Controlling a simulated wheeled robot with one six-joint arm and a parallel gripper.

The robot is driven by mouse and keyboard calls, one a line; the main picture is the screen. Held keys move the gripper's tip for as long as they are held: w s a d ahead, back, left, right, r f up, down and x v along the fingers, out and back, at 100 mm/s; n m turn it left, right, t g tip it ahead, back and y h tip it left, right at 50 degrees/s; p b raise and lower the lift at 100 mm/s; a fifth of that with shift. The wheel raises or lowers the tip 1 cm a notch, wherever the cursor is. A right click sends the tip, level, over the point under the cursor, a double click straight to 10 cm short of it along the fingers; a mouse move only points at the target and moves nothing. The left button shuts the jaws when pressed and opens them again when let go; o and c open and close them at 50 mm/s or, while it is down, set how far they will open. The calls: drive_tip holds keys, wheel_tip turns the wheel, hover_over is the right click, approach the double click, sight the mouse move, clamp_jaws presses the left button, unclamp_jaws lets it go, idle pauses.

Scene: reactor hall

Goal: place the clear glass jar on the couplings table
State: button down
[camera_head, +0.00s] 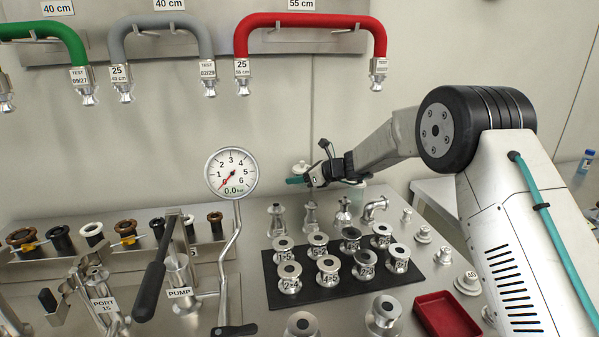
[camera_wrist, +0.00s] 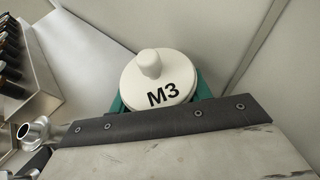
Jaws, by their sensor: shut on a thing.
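A jar with a round white lid marked M3 (camera_wrist: 160,85) sits between the teal fingers of my gripper (camera_wrist: 159,97) in the wrist view. The lid has a white knob and hides the jar's body from above. In the head view my gripper (camera_head: 298,181) is shut on the jar, over the back of the couplings table (camera_head: 430,279). Only the white lid (camera_head: 302,168) shows clearly there; the glass is hard to make out. I cannot tell whether the jar's base touches the table.
Metal fittings (camera_head: 277,217) stand along the back edge below my gripper. A black mat (camera_head: 330,292) holds several labelled couplings. A red tray (camera_head: 446,315) lies front right. A pressure gauge (camera_head: 231,173) rises on the left. Coloured hoses (camera_head: 310,20) hang on the wall.

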sight(298, 201)
drive_tip(key=shift+s+a+f, duration=0.1)
drive_tip(key=shift+a+f, duration=0.05)
drive_tip(key=shift+f, duration=2.4)
drive_tip(key=shift+f, duration=0.6)
drive_tip(key=c, duration=0.6)
unclamp_jaws()
drive_tip(key=shift+r, duration=0.1)
